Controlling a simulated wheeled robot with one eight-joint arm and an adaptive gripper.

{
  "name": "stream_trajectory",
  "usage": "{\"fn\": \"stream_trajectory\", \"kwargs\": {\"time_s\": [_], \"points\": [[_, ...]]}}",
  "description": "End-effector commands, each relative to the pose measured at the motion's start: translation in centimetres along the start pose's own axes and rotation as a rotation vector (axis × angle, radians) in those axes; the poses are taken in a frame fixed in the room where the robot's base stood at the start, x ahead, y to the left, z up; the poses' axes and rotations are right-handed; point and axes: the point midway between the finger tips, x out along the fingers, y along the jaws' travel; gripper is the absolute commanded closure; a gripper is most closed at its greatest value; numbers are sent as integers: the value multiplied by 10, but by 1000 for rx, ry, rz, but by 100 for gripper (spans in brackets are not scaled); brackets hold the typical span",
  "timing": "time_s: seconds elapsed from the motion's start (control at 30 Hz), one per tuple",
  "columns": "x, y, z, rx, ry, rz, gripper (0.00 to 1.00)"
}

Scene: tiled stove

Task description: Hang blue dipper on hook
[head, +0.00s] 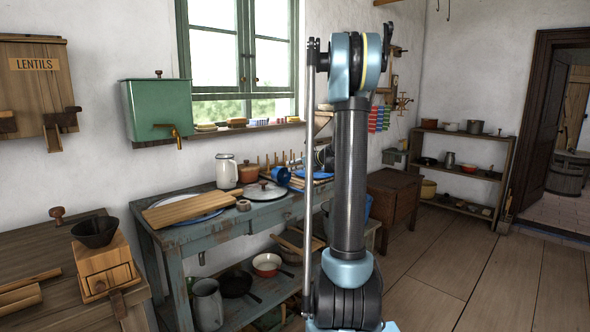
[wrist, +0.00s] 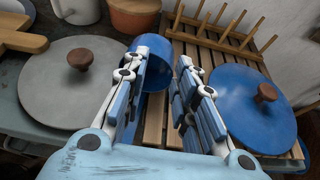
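A blue dipper (wrist: 155,76) lies on the slatted dish rack in the wrist view, its round cup showing between and behind my fingers. In the head view my arm hides the gripper's surroundings in part. A dark hook (head: 448,10) hangs at the top edge of the head view.
A blue lid (wrist: 236,112) rests right of my gripper, a grey lid (wrist: 62,92) left. Rack pegs (wrist: 215,35) stand behind. A low shelf (head: 460,172) stands at the back; the floor (head: 440,255) right is clear.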

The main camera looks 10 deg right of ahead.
Motion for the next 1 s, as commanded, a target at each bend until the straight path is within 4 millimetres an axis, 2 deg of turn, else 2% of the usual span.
{"fn": "stream_trajectory", "kwargs": {"time_s": [0.6, 0.8, 1.0], "points": [[-99, 1, 0, 0, -1, -1, 74], [-113, 1, 0, 0, -1, 1, 74], [-116, 8, -1, -27, 11, 7, 74]]}}
